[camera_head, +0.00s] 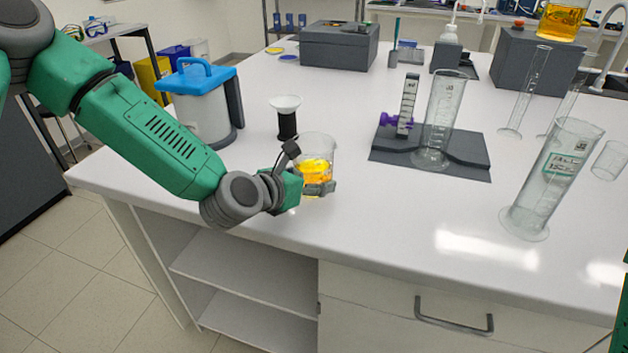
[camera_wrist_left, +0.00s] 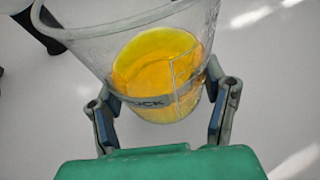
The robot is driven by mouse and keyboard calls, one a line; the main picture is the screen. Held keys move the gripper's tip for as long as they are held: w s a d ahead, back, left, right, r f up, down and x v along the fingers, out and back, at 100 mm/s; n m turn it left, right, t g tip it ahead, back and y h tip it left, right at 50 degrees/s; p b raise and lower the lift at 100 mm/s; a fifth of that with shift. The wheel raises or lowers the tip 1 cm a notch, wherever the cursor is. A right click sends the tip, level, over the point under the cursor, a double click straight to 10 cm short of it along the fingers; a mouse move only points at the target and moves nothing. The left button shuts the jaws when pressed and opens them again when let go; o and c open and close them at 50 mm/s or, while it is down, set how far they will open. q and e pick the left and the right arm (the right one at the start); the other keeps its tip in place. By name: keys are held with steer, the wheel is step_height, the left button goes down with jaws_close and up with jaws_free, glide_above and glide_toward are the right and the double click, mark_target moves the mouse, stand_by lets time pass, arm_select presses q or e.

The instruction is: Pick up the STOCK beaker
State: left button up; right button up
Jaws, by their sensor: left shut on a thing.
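The STOCK beaker (camera_head: 317,148) is a clear glass beaker with orange-yellow liquid, near the front edge of the white bench. My left gripper (camera_head: 306,183) is shut on it from the left, fingers around its lower part. In the left wrist view the beaker (camera_wrist_left: 140,45) stands between the two fingers of my left gripper (camera_wrist_left: 165,108), with "OCK" readable on its band. I cannot tell whether its base touches the bench. My right gripper is not in view; only a sliver of green shows at the right edge.
A black stand with a white dish (camera_head: 286,118) is just behind the beaker. A blue-lidded container (camera_head: 202,105) stands at the left. A grey platform (camera_head: 455,158) with a tall cylinder is to the right, and a leaning graduated cylinder (camera_head: 548,185) is beyond it.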

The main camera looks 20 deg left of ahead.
mark_target(322, 138)
arm_select(q)
steer(key=shift+a+r, duration=0.5)
steer(key=shift+r, duration=0.2)
steer(key=r, duration=0.3)
steer(key=d+r, duration=0.1)
steer(key=r, duration=0.2)
steer(key=shift+d+p, duration=0.1)
steer(key=shift+p, duration=0.25)
steer(key=shift+a+r, duration=0.6)
steer(key=shift+r, duration=0.2)
steer(key=shift+d+r, duration=0.15)
steer(key=shift+d, duration=0.3)
steer(key=shift+a, duration=0.35)
steer(key=shift+d, duration=0.25)
steer(key=shift+a, duration=0.15)
